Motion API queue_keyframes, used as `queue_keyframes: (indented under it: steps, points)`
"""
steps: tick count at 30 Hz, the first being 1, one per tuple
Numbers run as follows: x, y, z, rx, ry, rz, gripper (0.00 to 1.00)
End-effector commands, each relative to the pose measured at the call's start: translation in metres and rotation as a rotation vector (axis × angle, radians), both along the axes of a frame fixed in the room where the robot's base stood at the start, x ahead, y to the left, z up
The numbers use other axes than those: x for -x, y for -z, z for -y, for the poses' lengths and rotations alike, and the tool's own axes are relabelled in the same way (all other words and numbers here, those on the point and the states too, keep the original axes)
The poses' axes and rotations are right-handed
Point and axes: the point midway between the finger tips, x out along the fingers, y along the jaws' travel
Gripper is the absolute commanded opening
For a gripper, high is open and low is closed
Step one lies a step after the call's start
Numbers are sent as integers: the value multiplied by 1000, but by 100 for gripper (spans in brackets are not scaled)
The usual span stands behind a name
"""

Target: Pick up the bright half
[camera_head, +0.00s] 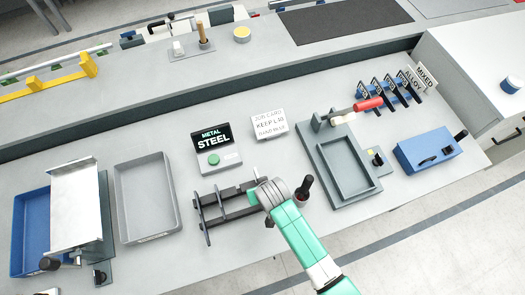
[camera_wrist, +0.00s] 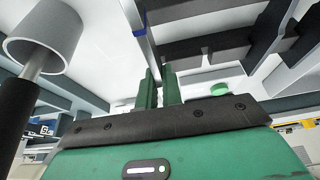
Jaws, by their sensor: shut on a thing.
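My gripper (camera_head: 253,197) is at the right part of a dark slotted rack (camera_head: 207,219) on the bench, and the arm hides part of that rack. In the wrist view, the green fingers of my gripper (camera_wrist: 160,88) are close together on a slim bright metal piece (camera_wrist: 150,52). This piece has a blue mark and runs up between the fingers beside dark rack bars (camera_wrist: 205,45). It looks like the bright half. I cannot make it out in the head view, and whether it still touches the rack cannot be told.
Left of the rack are a grey tray (camera_head: 120,200) and a blue bin (camera_head: 18,240). Behind it stand a METAL STEEL sign box (camera_head: 215,148) and a job card (camera_head: 268,124). A black-handled tool (camera_head: 304,188) is close to my gripper's right. A grey fixture (camera_head: 320,165) lies beyond.

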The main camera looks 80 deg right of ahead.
Motion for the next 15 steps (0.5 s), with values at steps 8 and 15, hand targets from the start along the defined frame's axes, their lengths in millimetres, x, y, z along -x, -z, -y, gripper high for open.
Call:
queue_keyframes:
  steps: [8,15]
  points:
    - [41,-2,-59,-5,-5,-5,0]
    - [76,-8,-110,-4,-3,-4,0]
